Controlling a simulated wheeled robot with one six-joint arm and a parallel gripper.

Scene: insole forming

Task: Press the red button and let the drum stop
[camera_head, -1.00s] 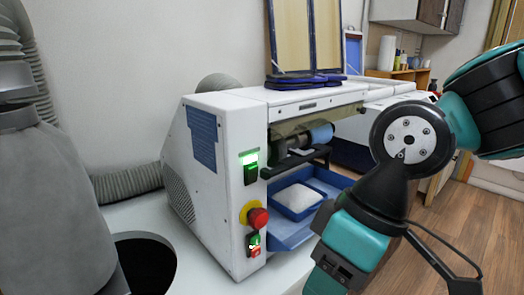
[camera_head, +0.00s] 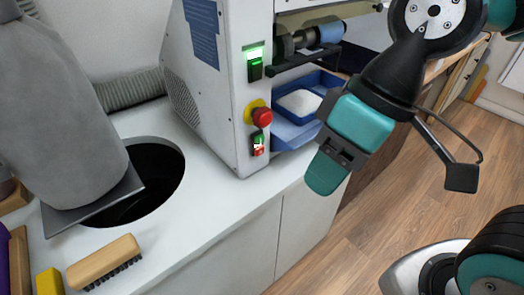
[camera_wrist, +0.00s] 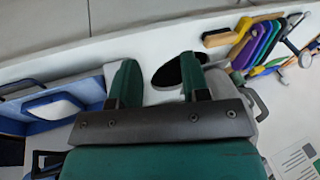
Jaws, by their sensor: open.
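A red mushroom button (camera_head: 262,116) on a yellow base sits on the front of the white machine (camera_head: 222,100). Below it is a small switch (camera_head: 258,145) with a green and a red part. The drum (camera_head: 325,32), a roller with a blue end, sits in the machine's opening; I cannot tell whether it turns. My gripper (camera_head: 325,178) is open and empty, to the right of the red button and lower, apart from it. In the wrist view its two teal fingers (camera_wrist: 158,75) are spread; the red button is not visible there.
A blue tray (camera_head: 335,82) with a white pad is beside the buttons. A green-lit display (camera_head: 254,62) is above them. On the white counter (camera_head: 205,215) are a round black hole (camera_head: 160,180), a grey hood (camera_head: 60,110) and a wooden brush (camera_head: 104,262).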

